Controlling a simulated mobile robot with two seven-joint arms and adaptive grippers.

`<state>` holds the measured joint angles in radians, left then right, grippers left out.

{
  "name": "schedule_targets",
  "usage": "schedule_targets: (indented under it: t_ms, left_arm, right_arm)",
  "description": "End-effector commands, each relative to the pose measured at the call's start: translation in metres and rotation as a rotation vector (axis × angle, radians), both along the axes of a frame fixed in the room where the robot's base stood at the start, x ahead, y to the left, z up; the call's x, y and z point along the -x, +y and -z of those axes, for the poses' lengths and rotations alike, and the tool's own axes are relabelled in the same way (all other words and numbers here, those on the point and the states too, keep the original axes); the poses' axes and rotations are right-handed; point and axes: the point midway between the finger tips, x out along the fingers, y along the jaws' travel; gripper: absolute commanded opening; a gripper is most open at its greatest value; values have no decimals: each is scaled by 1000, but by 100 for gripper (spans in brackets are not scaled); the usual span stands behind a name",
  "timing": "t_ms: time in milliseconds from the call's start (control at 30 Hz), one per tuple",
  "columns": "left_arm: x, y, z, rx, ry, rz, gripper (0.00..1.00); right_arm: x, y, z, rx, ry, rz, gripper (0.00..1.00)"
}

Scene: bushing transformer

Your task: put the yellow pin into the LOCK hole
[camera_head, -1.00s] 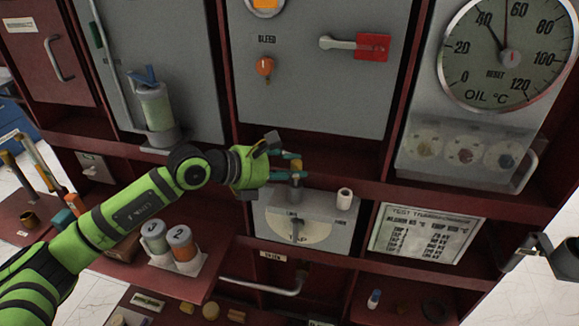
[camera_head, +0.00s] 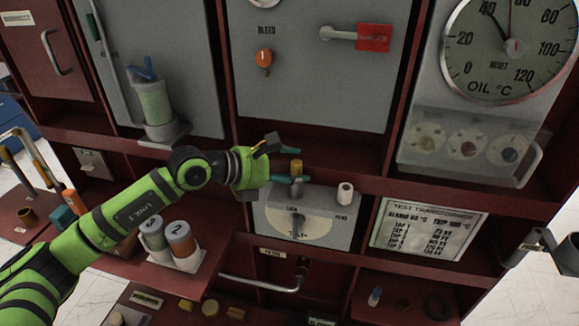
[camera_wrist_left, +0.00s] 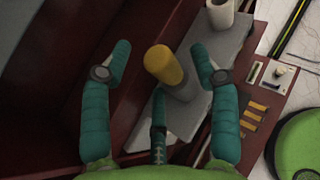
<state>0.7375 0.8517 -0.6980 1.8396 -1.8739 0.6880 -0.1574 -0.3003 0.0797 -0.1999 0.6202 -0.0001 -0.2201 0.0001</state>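The yellow pin (camera_head: 296,167) has a yellow top and a grey lower part. It stands upright on the grey TAP box (camera_head: 338,229), behind the LOCK label (camera_head: 288,209). Its foot and the LOCK hole are hidden, so I cannot see how deep it sits. My left gripper (camera_head: 289,164) is around the pin from the left with its fingers spread. In the left wrist view the yellow top (camera_wrist_left: 163,64) shows between the teal fingers, with clear gaps to both side fingers. My right gripper is not in view.
A white cylinder (camera_head: 345,193) stands on the box near the PINS label. A grey panel with an orange BLEED knob (camera_head: 264,57) and red handle (camera_head: 373,38) rises behind. Numbered canisters (camera_head: 181,240) stand at lower left. A reddish ledge (camera_head: 450,184) runs right of the box.

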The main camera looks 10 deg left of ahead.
Motion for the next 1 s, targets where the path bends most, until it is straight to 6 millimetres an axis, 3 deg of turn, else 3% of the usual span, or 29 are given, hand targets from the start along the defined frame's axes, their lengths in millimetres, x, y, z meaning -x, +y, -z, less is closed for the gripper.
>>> schedule_targets:
  t_ms: [267, 700, 1000]
  left_arm:
    - [7, 10, -5, -1, -1, -2, 61]
    - [63, 67, -36, -5, 3, -3, 61]
    - [77, 79, -46, -1, 1, 0, 61]
  right_arm:
    - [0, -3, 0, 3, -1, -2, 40]
    - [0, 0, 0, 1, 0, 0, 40]
    - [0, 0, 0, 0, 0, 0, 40]
